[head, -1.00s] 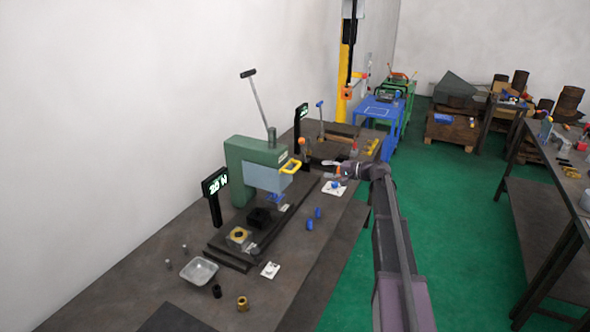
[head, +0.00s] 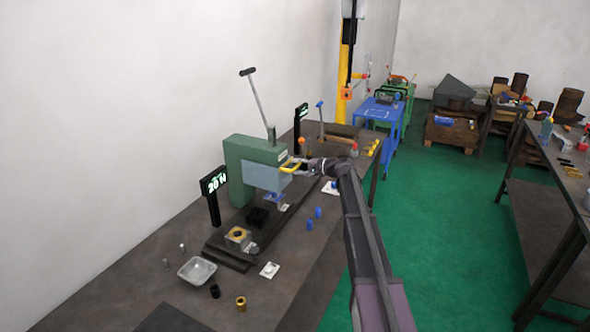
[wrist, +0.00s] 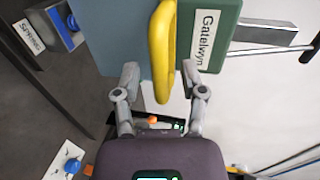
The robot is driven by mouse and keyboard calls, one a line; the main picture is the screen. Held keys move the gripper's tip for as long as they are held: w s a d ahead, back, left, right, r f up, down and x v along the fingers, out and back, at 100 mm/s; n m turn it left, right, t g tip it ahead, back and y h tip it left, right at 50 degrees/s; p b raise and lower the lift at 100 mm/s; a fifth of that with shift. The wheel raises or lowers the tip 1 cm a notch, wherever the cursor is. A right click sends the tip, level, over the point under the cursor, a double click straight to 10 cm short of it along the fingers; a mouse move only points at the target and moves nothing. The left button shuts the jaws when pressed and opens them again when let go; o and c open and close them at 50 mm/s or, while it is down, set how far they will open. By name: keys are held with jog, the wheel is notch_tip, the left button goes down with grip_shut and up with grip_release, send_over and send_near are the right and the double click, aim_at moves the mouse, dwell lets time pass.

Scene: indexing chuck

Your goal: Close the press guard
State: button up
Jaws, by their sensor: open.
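The green press (head: 238,165) stands on the bench, with a translucent blue-grey guard panel (head: 262,175) at its front. The yellow guard handle (head: 290,167) is at the panel's upper right edge. In the wrist view the yellow handle (wrist: 164,50) runs between the two fingers of my gripper (wrist: 161,85), with the grey guard panel (wrist: 116,30) behind it to the left. My gripper (head: 298,162) is open, with a finger on each side of the handle. I see gaps between fingers and handle. Whether either finger touches it is unclear.
A black "20 N" display (head: 214,190) stands left of the press. Blue pegs (head: 310,223), a metal tray (head: 197,270) and a brass ring (head: 240,303) lie on the bench. A lever (head: 258,98) rises above the press.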

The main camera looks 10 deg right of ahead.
jog(key=shift+w+a, duration=0.2)
jog(key=shift+a, duration=0.1)
grip_shut()
jog(key=shift+f, duration=0.15)
notch_tip(320, 180, down, 10)
jog(key=b, duration=1)
jog(key=shift+s, duration=0.15)
jog(key=shift+f, duration=0.1)
